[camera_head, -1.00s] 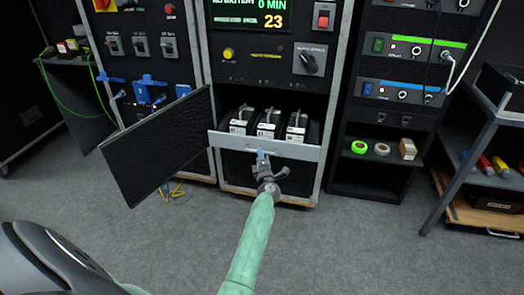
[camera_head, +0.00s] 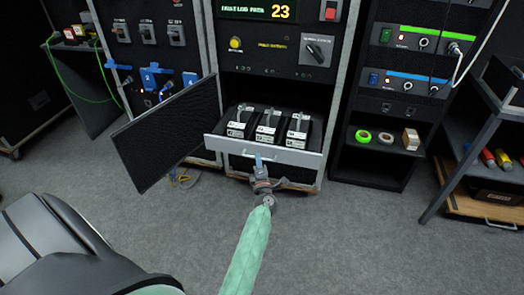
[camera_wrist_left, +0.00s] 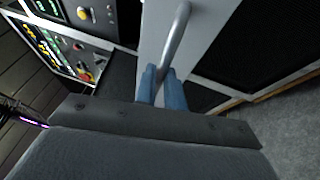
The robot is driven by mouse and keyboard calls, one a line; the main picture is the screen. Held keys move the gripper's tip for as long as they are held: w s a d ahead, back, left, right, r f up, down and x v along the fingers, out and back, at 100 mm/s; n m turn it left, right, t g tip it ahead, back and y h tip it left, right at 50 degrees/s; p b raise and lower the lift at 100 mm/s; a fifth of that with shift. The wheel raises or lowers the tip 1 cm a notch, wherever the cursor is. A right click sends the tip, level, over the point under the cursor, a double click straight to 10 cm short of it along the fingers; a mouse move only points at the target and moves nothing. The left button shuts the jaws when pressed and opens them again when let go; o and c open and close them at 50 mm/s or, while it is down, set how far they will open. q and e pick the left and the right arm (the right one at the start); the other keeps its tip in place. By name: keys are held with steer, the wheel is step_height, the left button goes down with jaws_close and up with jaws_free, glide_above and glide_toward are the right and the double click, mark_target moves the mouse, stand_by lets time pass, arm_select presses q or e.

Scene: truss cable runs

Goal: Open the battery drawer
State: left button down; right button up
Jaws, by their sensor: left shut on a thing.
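The battery drawer (camera_head: 297,157) has a light grey front and stands pulled out from the lower part of the middle cabinet. Several black batteries with white labels (camera_head: 268,128) sit upright in it. My left gripper (camera_head: 259,163) is at the middle of the drawer front in the head view. In the left wrist view its blue fingertips (camera_wrist_left: 163,88) are closed around the curved metal handle (camera_wrist_left: 176,38) of the drawer. The right gripper does not show.
A black door panel (camera_head: 165,133) stands swung open left of the drawer. A shelf with tape rolls (camera_head: 374,136) is to the right, beside a cart (camera_head: 489,165). The grey carpet (camera_head: 350,235) in front is clear.

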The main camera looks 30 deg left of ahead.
arm_select(q)
steer(key=s+d+p, duration=0.1)
steer(key=s+d, duration=0.1)
steer(key=s, duration=0.6)
steer(key=shift+s+d, duration=0.15)
steer(key=shift+d, duration=0.2)
steer(key=c, duration=1.5)
jaws_free()
steer(key=shift+f, duration=0.1)
